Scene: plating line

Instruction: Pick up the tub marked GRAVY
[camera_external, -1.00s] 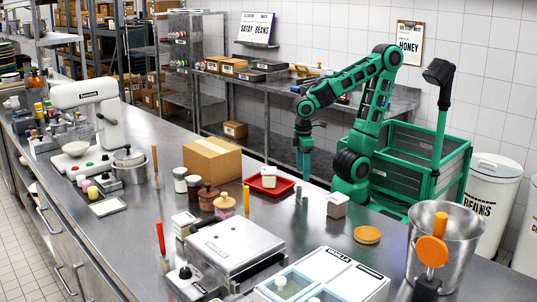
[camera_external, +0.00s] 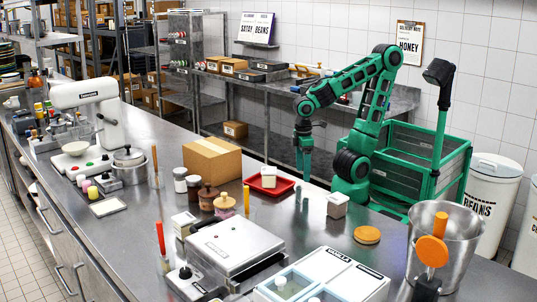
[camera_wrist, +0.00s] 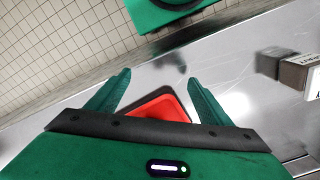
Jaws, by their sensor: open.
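Several small pale tubs stand on the steel counter; their marks are too small to read in the external view. One tub (camera_external: 337,205) stands alone right of my gripper (camera_external: 304,172). Another tub (camera_external: 268,175) sits in a red tray (camera_external: 256,187) to the left. A third tub (camera_external: 183,223) is farther left. In the wrist view my gripper (camera_wrist: 154,88) is open and empty above the counter, with the red tray (camera_wrist: 160,106) showing between the fingers. A tub with dark lettering (camera_wrist: 300,73) stands at the right edge, tilted and not surely readable.
A cardboard box (camera_external: 212,159), dark jars (camera_external: 208,197) and a steel appliance (camera_external: 234,244) stand left of my arm. An orange disc (camera_external: 367,235) lies to the right, near a steel pot (camera_external: 444,238). Bare counter lies around the lone tub.

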